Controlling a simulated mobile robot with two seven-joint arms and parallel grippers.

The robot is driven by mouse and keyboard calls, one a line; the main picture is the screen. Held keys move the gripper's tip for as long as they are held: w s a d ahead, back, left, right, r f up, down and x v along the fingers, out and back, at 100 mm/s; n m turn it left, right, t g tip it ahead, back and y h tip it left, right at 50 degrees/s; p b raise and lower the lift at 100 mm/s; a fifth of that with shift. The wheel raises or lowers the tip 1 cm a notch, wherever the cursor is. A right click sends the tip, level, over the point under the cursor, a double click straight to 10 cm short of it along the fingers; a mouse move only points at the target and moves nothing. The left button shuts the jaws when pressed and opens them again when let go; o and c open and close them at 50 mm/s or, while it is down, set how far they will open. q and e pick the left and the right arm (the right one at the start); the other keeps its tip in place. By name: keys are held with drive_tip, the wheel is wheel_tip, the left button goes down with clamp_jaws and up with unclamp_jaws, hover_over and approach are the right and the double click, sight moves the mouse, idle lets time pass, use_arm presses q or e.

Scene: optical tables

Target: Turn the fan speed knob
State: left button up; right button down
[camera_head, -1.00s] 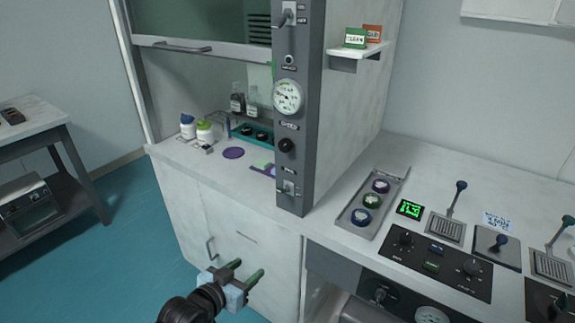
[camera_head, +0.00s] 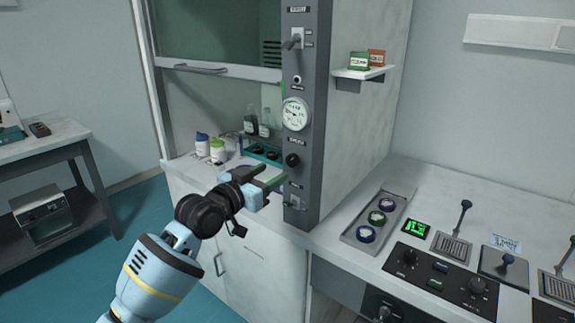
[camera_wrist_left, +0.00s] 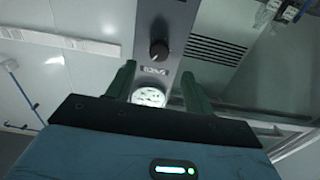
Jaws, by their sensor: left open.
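The black round knob (camera_head: 292,160) sits on the dark grey column of the fume hood, below a white dial gauge (camera_head: 296,114). In the left wrist view the knob (camera_wrist_left: 158,50) lies ahead between the finger directions, with the gauge (camera_wrist_left: 148,97) below it. My left gripper (camera_head: 276,177) is open and empty, just left of the column and slightly lower than the knob. Its green fingers (camera_wrist_left: 159,72) also show in the wrist view, apart from the knob. My right gripper is not in view.
A toggle switch (camera_head: 296,40) and a lower switch (camera_head: 296,203) are on the same column. Bottles (camera_head: 217,150) stand inside the hood under the raised sash (camera_head: 220,70). The right counter holds a tray (camera_head: 360,234) and a control panel (camera_head: 405,277) with other knobs.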

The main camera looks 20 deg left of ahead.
sight(290, 162)
use_arm(q)
drive_tip(key=shift+x, duration=3.65)
drive_tip(key=c, duration=1)
